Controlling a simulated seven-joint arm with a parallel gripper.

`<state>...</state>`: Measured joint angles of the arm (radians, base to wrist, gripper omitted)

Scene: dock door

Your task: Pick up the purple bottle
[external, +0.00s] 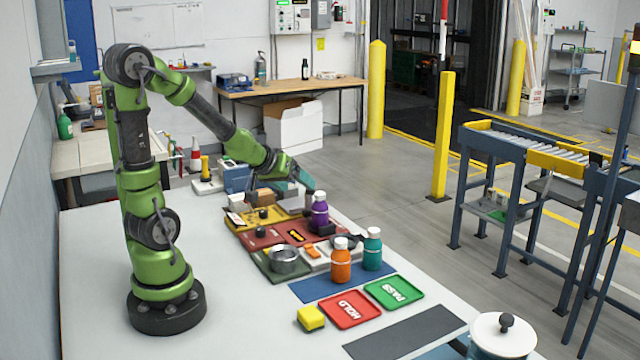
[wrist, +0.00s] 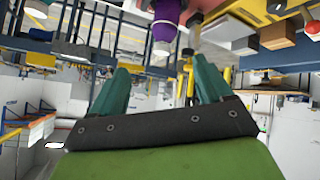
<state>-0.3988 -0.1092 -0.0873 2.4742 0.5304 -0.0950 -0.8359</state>
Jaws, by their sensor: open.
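The purple bottle (external: 320,211) with a white cap stands upright on a dark spot at the right end of the red board. In the wrist view the purple bottle (wrist: 165,27) shows at the top, beyond the fingertips and roughly in line with the gap between them. My gripper (external: 303,182) is just above and behind the bottle's cap in the external view, tilted downward. In the wrist view my gripper (wrist: 162,78) has its two teal fingers spread with nothing between them. I cannot tell the exact distance from fingers to bottle.
An orange bottle (external: 340,262) and a teal bottle (external: 372,250) stand on a blue mat (external: 310,288) in front. A metal bowl (external: 284,260) is to the left. Boxes (external: 292,202) sit behind. Red HOLD (external: 350,309) and green PASS (external: 394,292) trays lie nearer.

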